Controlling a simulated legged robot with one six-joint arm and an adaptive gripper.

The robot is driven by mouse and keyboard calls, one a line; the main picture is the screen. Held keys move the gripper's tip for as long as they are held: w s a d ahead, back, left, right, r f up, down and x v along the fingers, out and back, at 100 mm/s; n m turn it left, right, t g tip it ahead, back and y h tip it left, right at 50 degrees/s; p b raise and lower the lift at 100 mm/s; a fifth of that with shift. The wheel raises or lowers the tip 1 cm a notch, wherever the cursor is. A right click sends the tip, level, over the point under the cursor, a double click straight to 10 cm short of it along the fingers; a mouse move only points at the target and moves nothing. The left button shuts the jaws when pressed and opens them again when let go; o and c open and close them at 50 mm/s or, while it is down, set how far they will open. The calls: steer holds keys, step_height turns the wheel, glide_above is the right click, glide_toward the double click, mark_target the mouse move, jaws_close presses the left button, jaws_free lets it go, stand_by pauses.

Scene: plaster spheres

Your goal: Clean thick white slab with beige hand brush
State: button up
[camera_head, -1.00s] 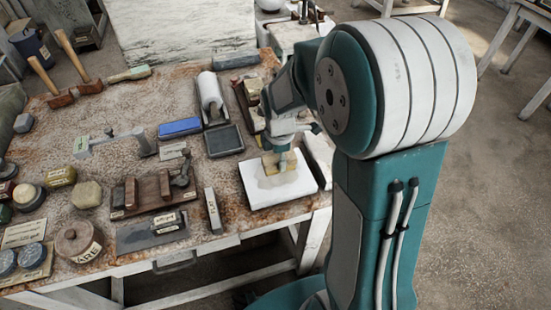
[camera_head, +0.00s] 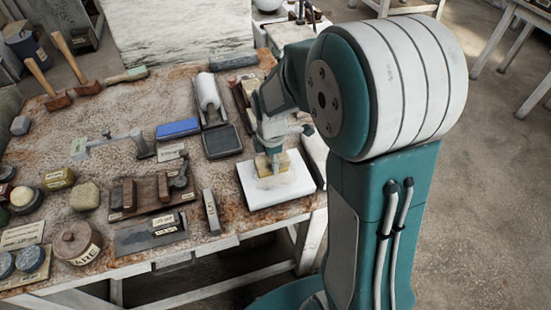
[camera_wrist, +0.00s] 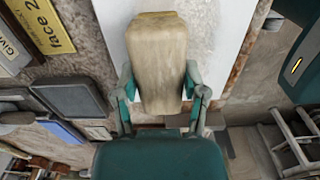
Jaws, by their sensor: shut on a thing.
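The thick white slab (camera_head: 284,197) lies at the front right of the worktable. It also shows behind the brush in the wrist view (camera_wrist: 205,20). My gripper (camera_head: 275,168) is over the slab and shut on the beige hand brush (camera_wrist: 158,65), with one finger on each side of it. In the head view the brush (camera_head: 264,165) is at the slab's far left part, low against its top. I cannot tell whether the bristles touch. The slab's near part looks white, and my gripper hides some of its middle.
A blue block (camera_head: 178,128) and a wooden rack (camera_head: 150,196) are to the left. A narrow grey bar (camera_head: 211,211) lies just left of the slab. Several tins crowd the left edge.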

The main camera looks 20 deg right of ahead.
steer(key=shift+a, duration=1)
steer(key=shift+f, duration=0.1)
steer(key=shift+d, duration=2.2)
steer(key=shift+a, duration=0.1)
steer(key=shift+a, duration=2.1)
steer(key=shift+d+r, duration=0.4)
steer(key=shift+d, duration=0.2)
steer(key=shift+d+r, duration=0.35)
steer(key=shift+d, duration=0.2)
